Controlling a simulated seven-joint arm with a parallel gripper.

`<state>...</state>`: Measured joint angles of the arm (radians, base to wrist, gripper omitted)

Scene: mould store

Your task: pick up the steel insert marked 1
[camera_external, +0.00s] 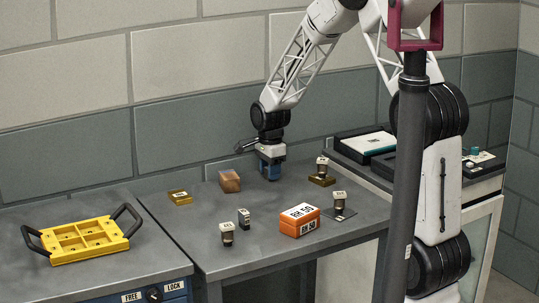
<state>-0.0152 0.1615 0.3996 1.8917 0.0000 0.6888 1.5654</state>
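Several small pieces that could be inserts stand on the grey middle table (200,240), and their marks are too small to read. One grey-brown piece with a pale labelled top (227,236) stands at the front left. A narrow dark block with a white label (244,219) stands beside it. A similar pale-topped piece (339,203) stands on a dark plate right of the orange box, and another (322,168) is on a gold base behind. I cannot tell which is marked 1. My gripper (270,174) points down near the back of the table, with blue at its end; its fingers are unclear.
An orange box with a white top (308,226) sits at the middle right. A copper-coloured block (229,181) and a gold block (180,198) lie at the back left. A yellow tray (75,258) with black handles is on the left bench. A dark post (405,180) stands in front.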

